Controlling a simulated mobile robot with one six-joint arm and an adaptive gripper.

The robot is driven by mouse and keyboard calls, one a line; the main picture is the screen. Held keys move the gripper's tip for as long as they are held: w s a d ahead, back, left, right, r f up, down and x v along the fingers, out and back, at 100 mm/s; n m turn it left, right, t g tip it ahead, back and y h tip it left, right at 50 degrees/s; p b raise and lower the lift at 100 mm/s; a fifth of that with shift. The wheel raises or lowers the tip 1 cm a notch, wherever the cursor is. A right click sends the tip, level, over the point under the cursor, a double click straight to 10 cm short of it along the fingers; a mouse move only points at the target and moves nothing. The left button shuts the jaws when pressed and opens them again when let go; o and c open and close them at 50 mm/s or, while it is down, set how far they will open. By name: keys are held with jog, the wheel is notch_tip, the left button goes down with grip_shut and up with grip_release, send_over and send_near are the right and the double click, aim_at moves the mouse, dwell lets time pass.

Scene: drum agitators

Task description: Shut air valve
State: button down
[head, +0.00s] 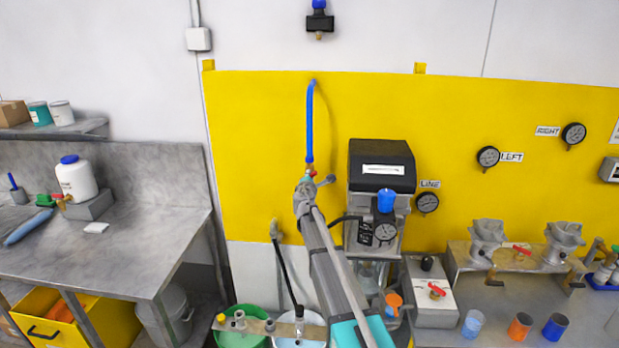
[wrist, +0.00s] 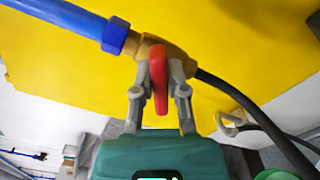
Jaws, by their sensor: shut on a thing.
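The air valve has a brass body (wrist: 152,48) at the end of a blue pipe (wrist: 85,28), with a black hose on its other side. In the wrist view its red lever (wrist: 159,85) lies between my fingers and points across the line of the pipe. My gripper (wrist: 160,78) is shut on this lever, one grey finger on each side. In the head view the blue pipe (head: 310,125) comes down the yellow panel to the valve, and my gripper (head: 308,186) is at its lower end. My gripper and arm hide most of the valve there.
A black-topped unit (head: 381,165) with a gauge stands close right of my arm. A green bucket (head: 240,322) is below. A steel bench (head: 130,245) is at left. Drum agitators (head: 488,235) and cups (head: 520,326) are at right. The panel left of the pipe is clear.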

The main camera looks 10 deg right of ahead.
jog(key=m, duration=0.6)
jog(key=shift+f, duration=0.2)
dwell(0.4)
jog(key=c, duration=0.7)
grip_release()
jog(key=shift+o, duration=0.2)
jog(key=shift+s, duration=0.15)
jog(key=v, duration=1.1)
jog(key=shift+s, duration=0.4)
jog(key=shift+m, duration=0.3)
